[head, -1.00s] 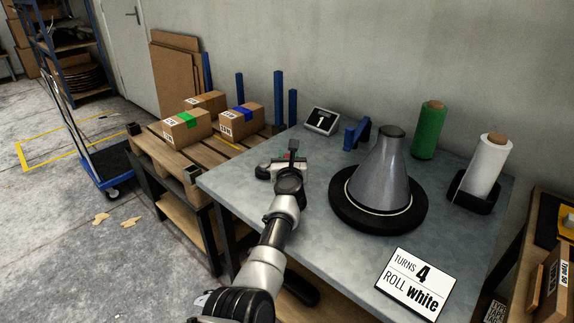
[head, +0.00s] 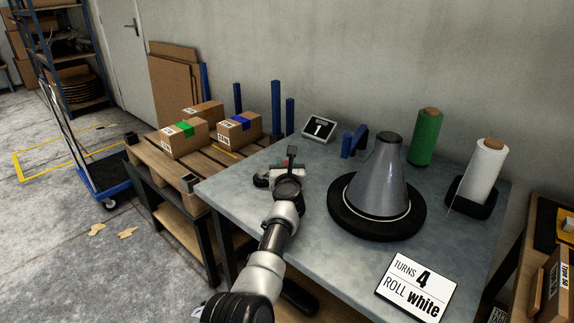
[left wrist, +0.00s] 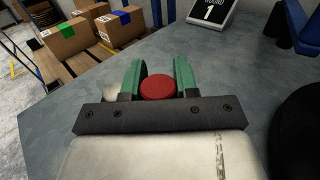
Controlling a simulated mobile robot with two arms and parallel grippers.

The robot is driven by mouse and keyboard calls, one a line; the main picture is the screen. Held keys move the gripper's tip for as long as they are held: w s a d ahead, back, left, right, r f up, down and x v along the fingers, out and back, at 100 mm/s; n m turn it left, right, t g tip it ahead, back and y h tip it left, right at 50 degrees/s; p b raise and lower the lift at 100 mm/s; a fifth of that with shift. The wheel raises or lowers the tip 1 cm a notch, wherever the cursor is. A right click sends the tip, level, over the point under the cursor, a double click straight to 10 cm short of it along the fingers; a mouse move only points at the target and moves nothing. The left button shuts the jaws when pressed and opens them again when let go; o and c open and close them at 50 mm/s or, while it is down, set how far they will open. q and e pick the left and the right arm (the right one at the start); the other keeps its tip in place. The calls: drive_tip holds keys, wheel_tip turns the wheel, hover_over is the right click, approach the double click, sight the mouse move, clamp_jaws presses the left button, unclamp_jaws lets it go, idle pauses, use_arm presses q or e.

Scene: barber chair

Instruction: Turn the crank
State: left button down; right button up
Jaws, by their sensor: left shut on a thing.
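My left gripper (head: 290,158) is over the left part of the grey table, left of the grey cone. In the left wrist view its green fingers (left wrist: 158,82) are shut on a round red knob (left wrist: 158,88), seen from above, which looks like the crank's handle. The crank's arm and pivot are mostly hidden by my gripper and arm. The grey cone (head: 381,180) stands upright on a round black base (head: 345,218). A counter (head: 319,129) behind the gripper reads 1. A sign (head: 416,287) reads "TURNS 4, ROLL white". My right gripper is not in view.
A green roll (head: 425,138) and a white roll (head: 486,172) in a black holder stand at the table's back right. A blue bracket (head: 354,141) stands behind the cone. Boxes (head: 239,127) lie on a pallet at left. Bare tabletop (head: 320,240) shows in front of the cone.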

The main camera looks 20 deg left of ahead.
use_arm(q)
drive_tip(key=shift+a+r, duration=0.1)
drive_tip(key=shift+a, duration=0.3)
drive_tip(key=c, duration=1.3)
unclamp_jaws()
drive_tip(key=o, duration=0.5)
drive_tip(key=shift+a, duration=0.15)
drive_tip(key=shift+c, duration=0.2)
drive_tip(key=shift+f, duration=0.25)
